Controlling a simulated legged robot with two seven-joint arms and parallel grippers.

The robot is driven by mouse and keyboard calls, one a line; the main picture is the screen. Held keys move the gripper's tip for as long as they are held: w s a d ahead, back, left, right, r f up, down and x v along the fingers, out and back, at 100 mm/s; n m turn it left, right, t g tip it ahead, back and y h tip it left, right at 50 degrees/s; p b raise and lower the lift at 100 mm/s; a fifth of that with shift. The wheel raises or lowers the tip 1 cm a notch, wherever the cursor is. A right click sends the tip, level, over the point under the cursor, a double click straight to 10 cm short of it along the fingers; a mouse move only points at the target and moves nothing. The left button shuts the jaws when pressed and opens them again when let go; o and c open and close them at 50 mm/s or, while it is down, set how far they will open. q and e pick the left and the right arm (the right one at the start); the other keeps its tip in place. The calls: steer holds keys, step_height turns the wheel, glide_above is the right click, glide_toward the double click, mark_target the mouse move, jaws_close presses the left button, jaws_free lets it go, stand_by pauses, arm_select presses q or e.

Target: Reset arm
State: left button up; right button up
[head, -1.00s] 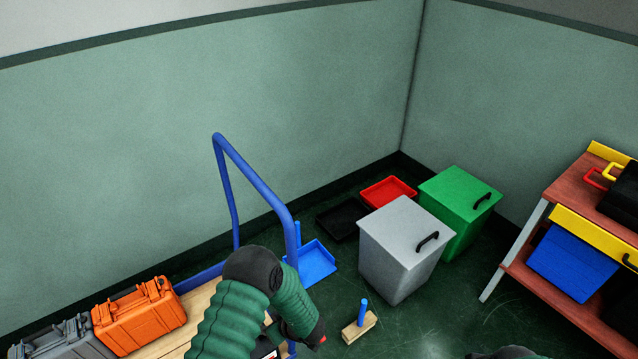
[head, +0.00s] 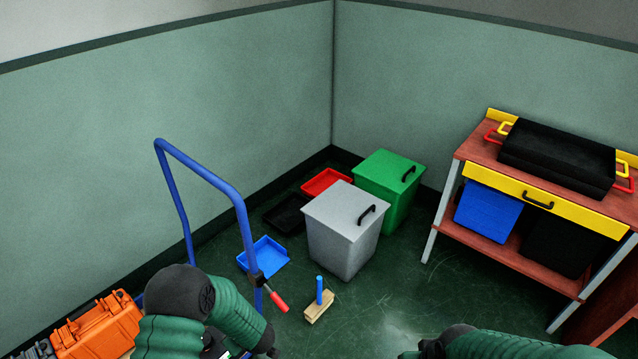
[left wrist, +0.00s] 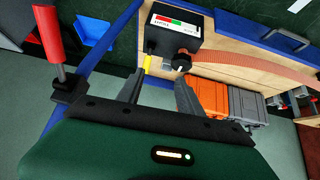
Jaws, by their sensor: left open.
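My left gripper (left wrist: 163,80) is open in the left wrist view, its two dark fingers apart. The fingertips are close to a black box (left wrist: 172,30) with a red and green label. A yellow connector (left wrist: 147,62) and a black cap (left wrist: 182,60) on the box's near side lie by the fingertips; I cannot tell if they touch. In the head view my left arm (head: 190,310) is bent at the lower left, and its gripper is hidden or out of frame. My right arm (head: 500,345) shows at the bottom right, without its gripper.
A blue-framed trolley (head: 205,175) stands beside my left arm, with a red handle (head: 278,301) at its post. Orange cases (head: 100,325) lie on it. Grey (head: 340,240) and green (head: 385,190) bins, a brush (head: 319,305) and a workbench (head: 500,245) stand to the right.

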arm_select(q)
steer(key=s+d+r+m+t+h, duration=0.1)
steer(key=d+r+m+h, duration=0.45)
steer(key=r, duration=0.75)
steer(key=s+a+r+m+g, duration=0.15)
steer(key=s+r, duration=0.25)
steer(key=s, duration=0.5)
steer(key=s+r+m+g, duration=0.2)
steer(key=s+r+m, duration=0.15)
steer(key=s, duration=0.55)
steer(key=w+p+v, duration=0.2)
steer(key=p+v, duration=0.6)
steer(key=w+r+p+v, duration=0.1)
steer(key=w+p+v, duration=0.1)
steer(key=p+v, duration=0.6)
steer(key=shift+r+p, duration=0.35)
steer(key=shift+p, duration=0.35)
steer(key=shift+s+n, duration=0.15)
steer(key=shift+n, duration=0.1)
steer(key=shift+s, duration=0.1)
